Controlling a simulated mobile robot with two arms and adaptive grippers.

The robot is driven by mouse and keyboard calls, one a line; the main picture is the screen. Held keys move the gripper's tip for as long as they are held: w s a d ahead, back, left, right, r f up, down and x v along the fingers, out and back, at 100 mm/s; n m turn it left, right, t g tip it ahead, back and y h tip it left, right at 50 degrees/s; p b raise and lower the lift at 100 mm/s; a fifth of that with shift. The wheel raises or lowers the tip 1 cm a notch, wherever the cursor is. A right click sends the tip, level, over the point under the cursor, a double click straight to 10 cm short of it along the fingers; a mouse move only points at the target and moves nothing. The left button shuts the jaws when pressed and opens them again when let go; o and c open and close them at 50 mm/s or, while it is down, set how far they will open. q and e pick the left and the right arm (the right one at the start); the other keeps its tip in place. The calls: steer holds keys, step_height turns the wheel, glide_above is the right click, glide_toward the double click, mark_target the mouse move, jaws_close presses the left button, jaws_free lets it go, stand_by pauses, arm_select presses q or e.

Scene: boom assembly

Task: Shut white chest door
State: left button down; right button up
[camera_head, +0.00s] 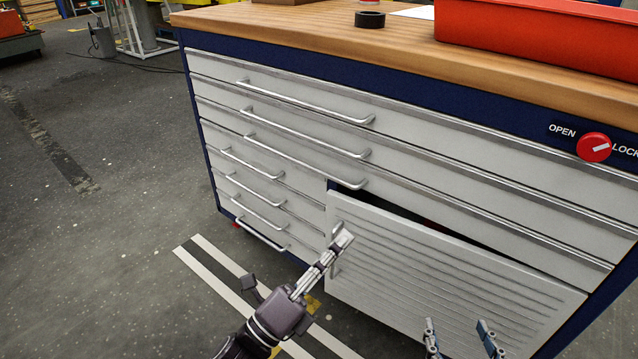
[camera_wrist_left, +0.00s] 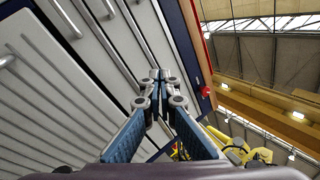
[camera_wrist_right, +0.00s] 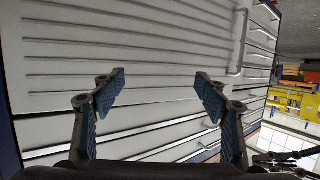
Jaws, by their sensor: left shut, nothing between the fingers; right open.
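The white chest door (camera_head: 440,270) is ribbed and sits at the lower right of the chest. It stands ajar, with a dark gap along its top edge. My left gripper (camera_head: 343,239) is shut and empty at the door's left edge, by its handle; I cannot tell whether it touches. The left wrist view shows its fingertips (camera_wrist_left: 157,76) together. My right gripper (camera_head: 460,328) is open and empty in front of the door's lower part. In the right wrist view, the ribbed door (camera_wrist_right: 140,55) fills the space beyond its fingers, with the handle (camera_wrist_right: 239,42) at upper right.
The chest has several white drawers (camera_head: 270,85) with bar handles above and left of the door. A red OPEN/LOCK knob (camera_head: 593,147) is at the right. A red bin (camera_head: 540,35) and black tape roll (camera_head: 370,19) stand on the wooden top.

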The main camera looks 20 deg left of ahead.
arm_select(q)
steer(key=w+a+f+m+g+y+p, duration=0.1)
steer(key=w+a+f+m+y+p, duration=0.2)
steer(key=w+a+f+m, duration=0.1)
steer(key=m+g+y+p, duration=0.2)
steer(key=m+y+p, duration=0.15)
steer(key=m, duration=0.25)
glide_toward(336, 201)
steer(key=b+x, duration=0.1)
steer(key=x, duration=0.5)
steer(key=shift+w+d, duration=0.1)
steer(key=shift+w, duration=0.1)
steer(key=shift+w+d, duration=0.1)
steer(key=shift+w, duration=0.25)
arm_select(e)
steer(key=s+d+f+g+h, duration=0.1)
steer(key=s+d+f+g, duration=0.2)
steer(key=s, duration=0.6)
steer(key=s+d+f+g+h, duration=0.2)
steer(key=s+d+f+g, duration=0.1)
steer(key=s+f+g, duration=0.5)
step_height(336, 201, down, 2)
steer(key=shift+s+d+f+m, duration=0.25)
steer(key=shift+s+d+m, duration=0.05)
steer(key=shift+s, duration=0.3)
steer(key=shift+f, duration=0.1)
